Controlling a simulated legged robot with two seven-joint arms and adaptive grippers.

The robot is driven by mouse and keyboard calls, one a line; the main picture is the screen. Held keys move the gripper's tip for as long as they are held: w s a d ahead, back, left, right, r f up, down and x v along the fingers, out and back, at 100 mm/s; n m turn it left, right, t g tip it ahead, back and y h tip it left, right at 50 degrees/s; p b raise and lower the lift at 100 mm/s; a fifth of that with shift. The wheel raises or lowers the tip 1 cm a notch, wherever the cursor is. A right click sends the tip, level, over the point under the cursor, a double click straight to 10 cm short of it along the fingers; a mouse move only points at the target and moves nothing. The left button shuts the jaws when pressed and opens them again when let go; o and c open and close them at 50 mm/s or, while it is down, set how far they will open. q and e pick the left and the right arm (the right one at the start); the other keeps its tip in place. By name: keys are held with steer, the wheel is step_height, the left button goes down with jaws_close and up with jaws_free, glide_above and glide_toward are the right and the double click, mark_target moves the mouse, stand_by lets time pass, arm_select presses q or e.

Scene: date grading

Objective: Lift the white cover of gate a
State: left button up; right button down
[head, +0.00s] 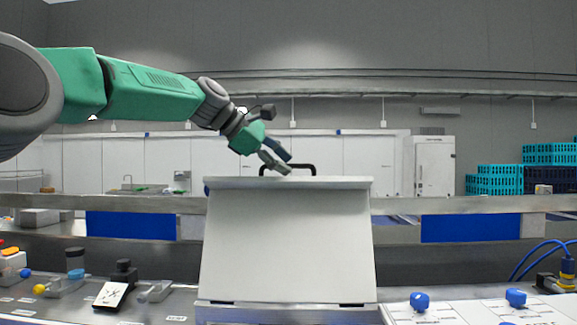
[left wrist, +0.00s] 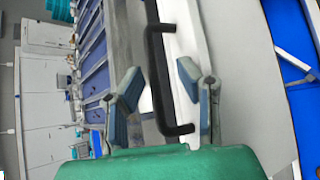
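The white cover (head: 288,240) is a large tilted panel in the middle of the head view, with its lower edge at the counter. A black bar handle (head: 288,168) stands on its top edge. My left gripper (head: 276,158) is at the left part of this handle. In the left wrist view the handle (left wrist: 158,75) runs between the two separated fingers of my left gripper (left wrist: 160,92), with visible gaps on both sides. The gripper is open and holds nothing. My right gripper is not in view.
A grey rail (head: 120,204) crosses behind the cover. Small jars and devices (head: 75,262) stand on the counter at left. A white panel with blue knobs (head: 450,308) lies at lower right. Teal crates (head: 493,182) are stacked in the background. Above the cover is free air.

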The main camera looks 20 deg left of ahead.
arm_select(q)
steer(key=v, duration=1.1)
steer(key=shift+s+d+r, duration=0.1)
steer(key=shift+s+d, duration=0.05)
